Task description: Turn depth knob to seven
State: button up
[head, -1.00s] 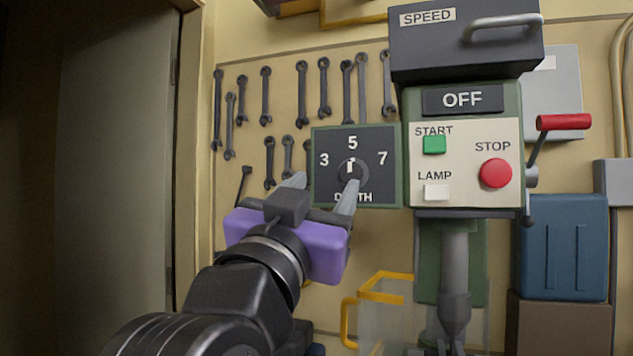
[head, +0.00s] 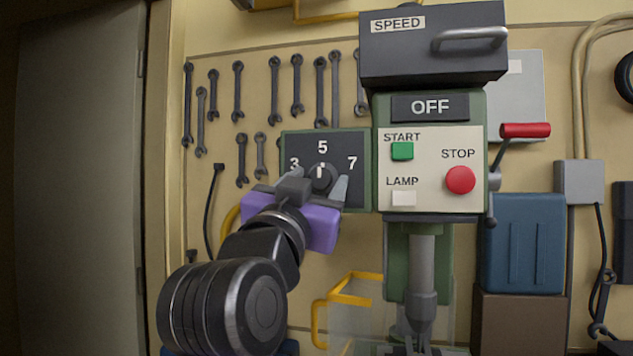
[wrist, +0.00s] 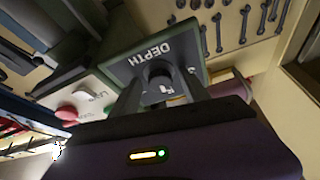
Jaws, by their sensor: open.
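The depth knob (head: 321,177) is a round dark knob with a white mark, on a dark panel (head: 355,140) marked 3, 5 and 7. Its white mark points up, toward the 5. My gripper (head: 322,190) is at the panel, open, with its grey fingers at the lower left and lower right of the knob. In the wrist view the knob (wrist: 158,73) sits between the two fingers (wrist: 160,95), with a gap on each side. The lower part of the panel, with the DEPTH label, is hidden by my gripper in the head view.
Right of the panel is a drill press face with a green START button (head: 402,151), a red STOP button (head: 460,180) and a white LAMP button (head: 403,198). A grey SPEED box (head: 430,55) sits above. Wrenches (head: 274,90) hang on the wall behind.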

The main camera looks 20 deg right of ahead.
grip_shut()
jog(key=shift+f+m+b, duration=0.15)
jog(key=shift+m+b, duration=0.25)
jog(key=shift+b, duration=0.3)
jog(key=shift+f+m+g+h+b, duration=0.15)
jog(key=shift+m+g+h+b, duration=0.3)
jog(key=shift+m+b, duration=0.45)
jog(key=m+g+b, duration=0.1)
jog(key=m+b, duration=0.2)
jog(key=shift+a+g+h, duration=0.1)
jog(key=shift+g+h, duration=0.15)
jog(key=shift+h, duration=0.1)
jog(key=m, duration=0.1)
jog(key=m+g, duration=0.1)
jog(key=m, duration=0.1)
jog(key=m+g+b, duration=0.1)
jog(key=m, duration=0.1)
jog(key=shift+w+a+r+h, duration=0.1)
jog(key=shift+w+r+h, duration=0.05)
jog(key=shift+r+h, duration=0.2)
jog(key=shift+r+m+g, duration=0.15)
jog(key=shift+m+g, duration=0.85)
jog(key=shift+m, duration=1.3)
jog(key=shift+p, duration=0.3)
